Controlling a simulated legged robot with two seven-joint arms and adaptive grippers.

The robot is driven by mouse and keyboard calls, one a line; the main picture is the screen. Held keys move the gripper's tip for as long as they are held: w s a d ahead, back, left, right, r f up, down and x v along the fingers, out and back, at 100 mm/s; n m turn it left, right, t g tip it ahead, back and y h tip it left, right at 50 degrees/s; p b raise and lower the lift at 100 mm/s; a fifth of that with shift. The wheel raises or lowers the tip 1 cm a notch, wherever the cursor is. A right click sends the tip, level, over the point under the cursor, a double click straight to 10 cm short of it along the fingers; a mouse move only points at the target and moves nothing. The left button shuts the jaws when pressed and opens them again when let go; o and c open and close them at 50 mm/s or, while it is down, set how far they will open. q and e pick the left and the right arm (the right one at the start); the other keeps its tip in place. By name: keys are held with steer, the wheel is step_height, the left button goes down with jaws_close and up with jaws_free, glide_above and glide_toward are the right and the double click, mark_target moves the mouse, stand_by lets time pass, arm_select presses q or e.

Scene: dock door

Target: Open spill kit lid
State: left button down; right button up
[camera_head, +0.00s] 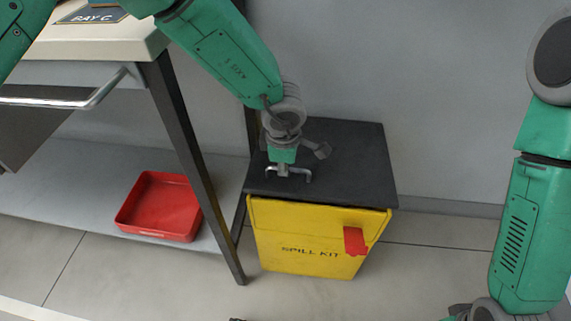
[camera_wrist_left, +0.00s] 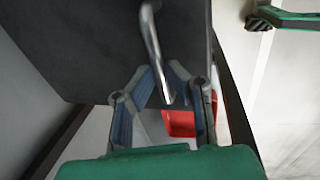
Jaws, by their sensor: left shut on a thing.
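The spill kit is a yellow box (camera_head: 300,246) with a dark grey lid (camera_head: 350,150), standing on the floor against the wall. The lid lies on the box or very near it; I cannot tell whether there is a small gap. A bent metal handle (camera_head: 304,172) is on the lid near its front edge. My left gripper (camera_head: 284,168) reaches down from above and is shut on this handle. In the left wrist view the handle (camera_wrist_left: 152,40) runs down between the fingers (camera_wrist_left: 163,92). My right gripper (camera_head: 460,312) is partly cut off at the bottom right, its fingers unclear.
A red latch (camera_head: 355,241) is on the box's front right. A bench (camera_head: 95,40) with a dark leg and a lower shelf stands close to the left. A red tray (camera_head: 160,206) is on that shelf. The floor right of the box is clear.

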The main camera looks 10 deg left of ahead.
arm_select(q)
steer(key=w+r+g+p, duration=0.4)
steer(key=w+r+p, duration=0.4)
steer(key=r+p, duration=0.2)
steer(key=shift+a+r, duration=0.15)
steer(key=shift+r, duration=1.15)
